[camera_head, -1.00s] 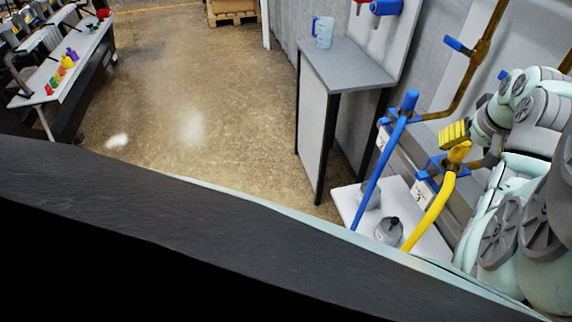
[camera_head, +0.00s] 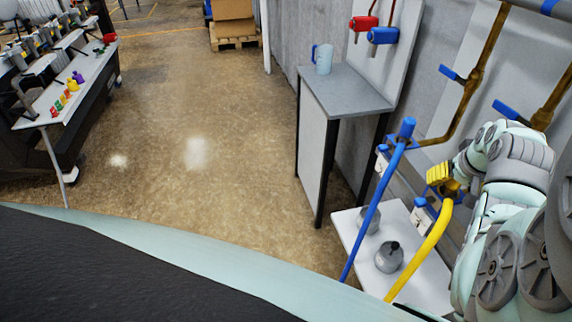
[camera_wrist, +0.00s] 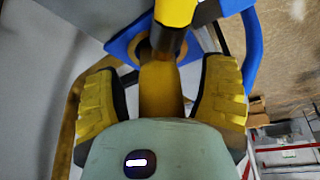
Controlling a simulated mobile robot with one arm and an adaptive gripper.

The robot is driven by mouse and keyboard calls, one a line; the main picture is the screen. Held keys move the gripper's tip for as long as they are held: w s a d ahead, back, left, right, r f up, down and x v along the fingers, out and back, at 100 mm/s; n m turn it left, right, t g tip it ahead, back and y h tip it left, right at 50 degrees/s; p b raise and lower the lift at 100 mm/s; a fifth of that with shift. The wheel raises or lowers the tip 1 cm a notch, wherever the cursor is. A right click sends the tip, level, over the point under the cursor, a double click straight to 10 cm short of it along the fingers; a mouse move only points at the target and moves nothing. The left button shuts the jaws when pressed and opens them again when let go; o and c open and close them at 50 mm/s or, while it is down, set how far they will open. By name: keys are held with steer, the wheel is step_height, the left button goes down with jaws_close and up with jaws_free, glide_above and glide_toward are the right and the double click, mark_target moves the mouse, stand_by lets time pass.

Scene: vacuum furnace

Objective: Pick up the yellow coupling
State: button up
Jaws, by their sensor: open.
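The yellow coupling (camera_wrist: 176,12) shows at the top of the wrist view, with a dark collar below it and the blue bracket (camera_wrist: 125,45) around it. In the head view the yellow hose (camera_head: 425,248) rises to the coupling's place, where my gripper and arm largely hide it. My gripper (camera_wrist: 160,95) is open, one yellow ridged finger on each side of a brownish-yellow piece below the collar. I cannot tell whether either finger touches it. In the head view my gripper (camera_head: 441,174) is at the hose's upper end.
A blue hose (camera_head: 375,205) stands left of the yellow one. A grey table (camera_head: 345,88) carries a blue jug (camera_head: 322,60). Brass pipes (camera_head: 480,70) with blue handles run along the wall. Open floor lies left.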

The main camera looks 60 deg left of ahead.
steer(key=shift+c, duration=0.4)
jaws_close()
